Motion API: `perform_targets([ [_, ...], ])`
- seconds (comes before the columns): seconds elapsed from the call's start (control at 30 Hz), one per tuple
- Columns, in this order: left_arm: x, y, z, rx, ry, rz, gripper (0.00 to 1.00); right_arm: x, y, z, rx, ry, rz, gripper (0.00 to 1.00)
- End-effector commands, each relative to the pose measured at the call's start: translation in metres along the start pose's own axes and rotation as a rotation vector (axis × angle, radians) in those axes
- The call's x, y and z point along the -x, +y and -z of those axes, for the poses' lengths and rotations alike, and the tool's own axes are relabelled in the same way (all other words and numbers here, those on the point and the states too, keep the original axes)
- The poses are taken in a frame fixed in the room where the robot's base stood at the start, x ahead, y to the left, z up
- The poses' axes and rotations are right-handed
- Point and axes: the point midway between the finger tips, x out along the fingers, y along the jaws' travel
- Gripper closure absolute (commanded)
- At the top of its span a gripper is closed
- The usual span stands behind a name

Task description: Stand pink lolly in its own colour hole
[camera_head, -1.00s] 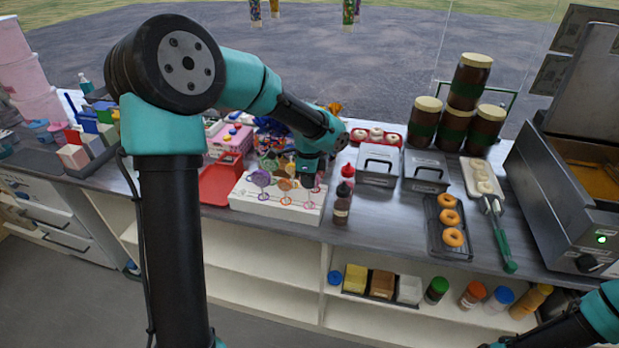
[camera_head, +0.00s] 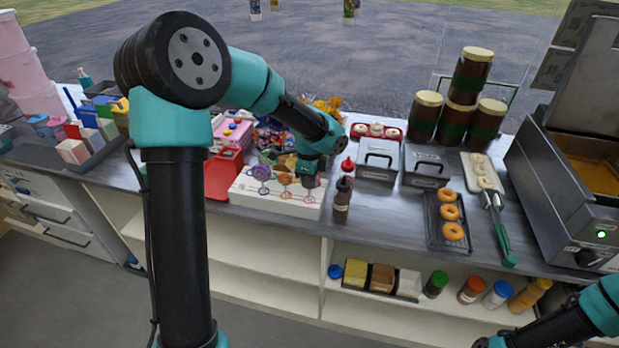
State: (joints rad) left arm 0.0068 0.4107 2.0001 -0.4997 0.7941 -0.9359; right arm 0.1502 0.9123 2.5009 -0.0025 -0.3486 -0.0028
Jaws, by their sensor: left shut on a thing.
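The white lolly stand (camera_head: 275,203) sits on the counter with purple, orange and pink ring marks on it. A purple lolly (camera_head: 261,172) and an orange lolly (camera_head: 285,179) show upright over the stand. My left gripper (camera_head: 309,175) points down over the right end of the stand, above the pink mark. It is shut on the pink lolly (camera_head: 308,182), which shows only as a small pinkish patch below the fingers. Whether its stick is in a hole is too small to tell. My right gripper (camera_head: 487,342) is at the bottom edge, dark and cut off.
Dark and red sauce bottles (camera_head: 342,199) stand just right of the stand. A red tray (camera_head: 222,176) lies to its left. Lidded metal tubs (camera_head: 377,161), a doughnut rack (camera_head: 434,222) and stacked jars (camera_head: 471,78) are further right. A shelf with jars runs below the counter.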

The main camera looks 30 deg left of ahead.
Motion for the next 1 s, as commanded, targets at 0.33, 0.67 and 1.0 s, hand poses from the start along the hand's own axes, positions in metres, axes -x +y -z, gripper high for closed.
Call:
perform_targets([
  [0.33,0.0004,-0.0001,0.0001,0.000,0.000,0.000,0.58,0.0000,0.0000,0.0000,0.000,0.000,0.000,0.57],
  [0.67,0.0004,-0.0001,0.0001,0.000,0.000,0.000,0.41,0.0000,0.0000,0.0000,0.000,0.000,0.000,0.57],
  [1.0,0.0004,-0.0001,0.0001,0.000,0.000,0.000,0.22,0.0000,0.0000,0.0000,0.000,0.000,0.000,0.57],
])
